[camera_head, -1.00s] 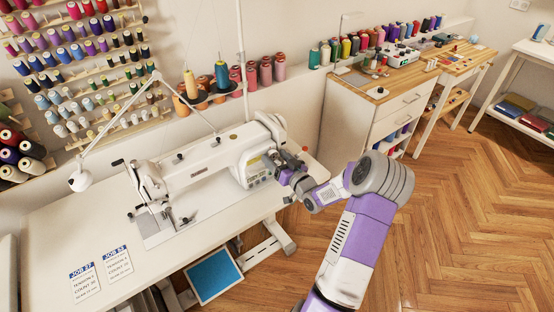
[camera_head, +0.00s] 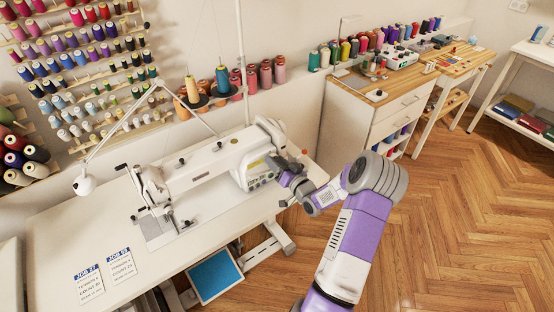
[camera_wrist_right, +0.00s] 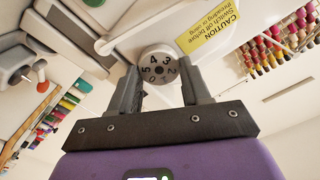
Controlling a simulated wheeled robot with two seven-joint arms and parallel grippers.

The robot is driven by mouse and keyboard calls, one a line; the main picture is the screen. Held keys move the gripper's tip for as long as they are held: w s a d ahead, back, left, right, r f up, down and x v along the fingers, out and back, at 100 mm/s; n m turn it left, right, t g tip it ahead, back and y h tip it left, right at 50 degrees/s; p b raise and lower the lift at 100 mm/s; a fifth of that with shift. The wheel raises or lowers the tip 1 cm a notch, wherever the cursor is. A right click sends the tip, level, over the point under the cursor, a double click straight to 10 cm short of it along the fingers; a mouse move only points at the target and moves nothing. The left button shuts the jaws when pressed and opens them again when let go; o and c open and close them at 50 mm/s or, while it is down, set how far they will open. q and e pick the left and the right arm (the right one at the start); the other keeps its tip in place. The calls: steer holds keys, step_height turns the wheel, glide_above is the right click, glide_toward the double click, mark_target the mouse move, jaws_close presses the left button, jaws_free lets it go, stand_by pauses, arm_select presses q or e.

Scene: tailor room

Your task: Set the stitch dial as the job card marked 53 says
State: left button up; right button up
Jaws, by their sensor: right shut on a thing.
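The white sewing machine (camera_head: 205,168) stands on the white table. My right gripper (camera_head: 284,178) is at the machine's right end. In the right wrist view its two fingers (camera_wrist_right: 160,90) are shut on the sides of the grey round dial (camera_wrist_right: 158,62). The dial's face shows digits, with 4 and 3 along the upper edge, 2 on the right and 5 on the left. Two job cards lie flat on the table's left part: job 27 (camera_head: 89,285) and, to its right, job 53 (camera_head: 121,266). Their smaller print is too small to read surely. My left gripper is not in view.
A yellow caution label (camera_wrist_right: 208,28) is on the machine beside the dial. A white lamp (camera_head: 85,184) stands over the table's left side. Thread cones (camera_head: 222,78) stand behind the machine. A wooden-topped cabinet (camera_head: 365,98) is to the right, with open floor (camera_head: 450,215) in front.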

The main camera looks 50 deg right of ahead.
steer(key=shift+d+f+m+p, duration=0.1)
steer(key=shift+m+p, duration=1.05)
steer(key=shift+m, duration=0.95)
steer(key=shift+f+m+p, duration=0.1)
steer(key=shift+m+p, duration=1.05)
steer(key=shift+m, duration=0.95)
steer(key=o, duration=1.1)
steer(key=shift+c, duration=0.2)
steer(key=shift+s, duration=0.15)
steer(key=v, duration=0.7)
steer(key=shift+s+p, duration=0.2)
steer(key=shift+p, duration=0.25)
